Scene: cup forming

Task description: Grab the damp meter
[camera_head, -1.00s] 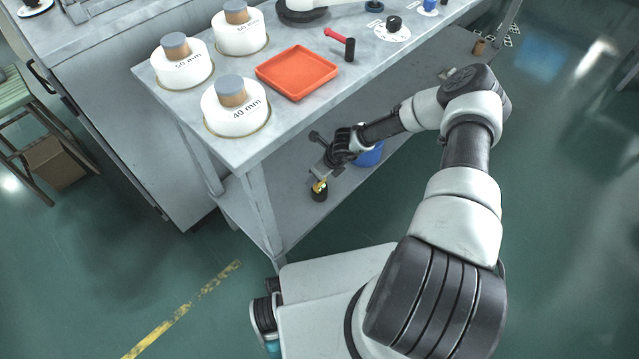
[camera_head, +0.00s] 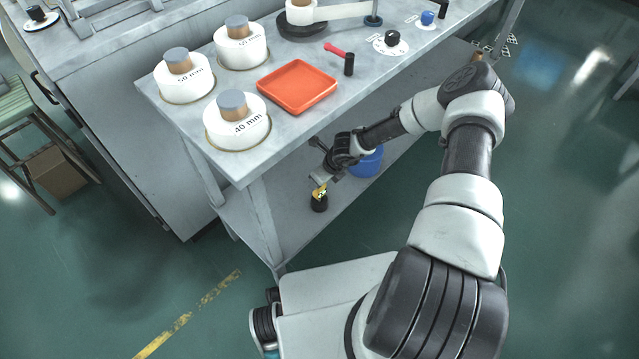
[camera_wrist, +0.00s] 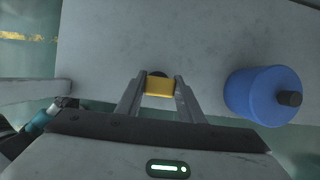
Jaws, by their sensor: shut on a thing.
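The damp meter (camera_wrist: 160,88) shows as a yellow block between my gripper's two fingers in the wrist view. My gripper (camera_wrist: 160,92) is shut on it, one finger on each side. In the head view the damp meter (camera_head: 320,193) is a small yellow and black thing at the tip of my gripper (camera_head: 321,184), over the table's lower shelf near its front edge. A dark round part shows just behind the yellow block in the wrist view. I cannot tell whether the meter touches the shelf.
A blue container (camera_head: 366,162) with a dark cap stands on the lower shelf (camera_head: 300,225), right of my gripper. The tabletop (camera_head: 180,120) is above, with an orange tray (camera_head: 297,86) and white labelled formers. A table leg (camera_head: 262,215) stands to the left.

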